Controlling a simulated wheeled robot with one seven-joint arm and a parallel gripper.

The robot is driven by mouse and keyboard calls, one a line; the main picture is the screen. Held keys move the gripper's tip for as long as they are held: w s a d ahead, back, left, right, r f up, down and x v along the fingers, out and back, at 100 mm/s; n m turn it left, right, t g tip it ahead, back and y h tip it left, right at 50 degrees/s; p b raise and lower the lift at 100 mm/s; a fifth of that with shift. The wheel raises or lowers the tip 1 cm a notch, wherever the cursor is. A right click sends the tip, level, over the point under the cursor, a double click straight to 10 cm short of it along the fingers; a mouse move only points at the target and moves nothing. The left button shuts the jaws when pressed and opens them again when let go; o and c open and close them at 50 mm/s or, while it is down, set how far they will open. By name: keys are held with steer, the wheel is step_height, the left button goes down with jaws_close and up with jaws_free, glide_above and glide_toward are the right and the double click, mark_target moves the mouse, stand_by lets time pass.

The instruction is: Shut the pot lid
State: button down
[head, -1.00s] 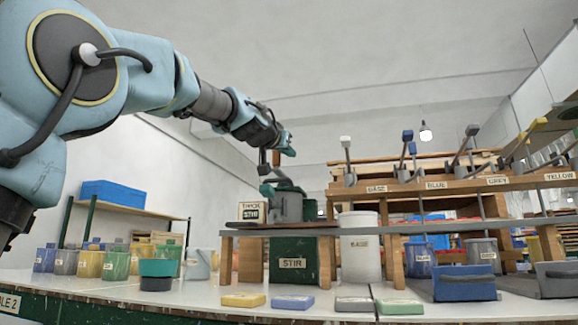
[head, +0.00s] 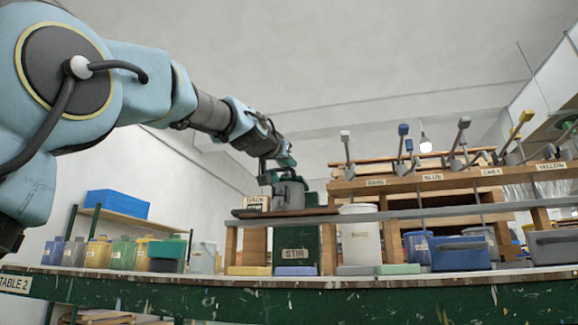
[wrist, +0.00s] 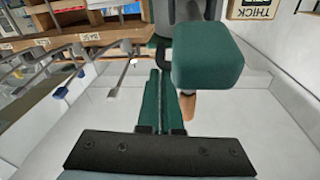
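The grey pot (head: 291,197) stands on the raised wooden shelf beside the THICK sign. My gripper (head: 264,178) is at the pot's upper left side, close to its top. The pot's top is partly hidden by my wrist, and I cannot tell how far the lid is open. In the wrist view my gripper (wrist: 160,85) has its two green fingers together, with only a thin line between them and nothing seen held. A green block (wrist: 207,60) is just right of the fingers, with a wooden piece below it. Part of a grey body (wrist: 187,12) shows behind.
The THICK sign (head: 256,203) is left of the pot. A white base bucket (head: 360,240) stands right of the green STIR panel (head: 294,262). A rack of coloured levers (head: 440,182) rises at right. Several paint containers (head: 97,252) stand at left.

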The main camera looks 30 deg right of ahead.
steer(key=shift+w+d+f+b, duration=0.1)
steer(key=shift+w+f+b, duration=0.05)
steer(key=shift+f, duration=0.45)
steer(key=shift+w+f+b, duration=0.1)
steer(key=shift+f+b, duration=0.05)
steer(key=shift+f, duration=0.45)
step_height(320, 180, up, 6)
steer(key=s+p, duration=0.2)
steer(key=p, duration=0.3)
steer(key=s+a+f+b, duration=0.4)
steer(key=a+f+b, duration=0.1)
steer(key=f+b, duration=0.1)
steer(key=shift+a+f, duration=0.4)
steer(key=shift+f, duration=0.25)
steer(key=shift+w+r, duration=0.1)
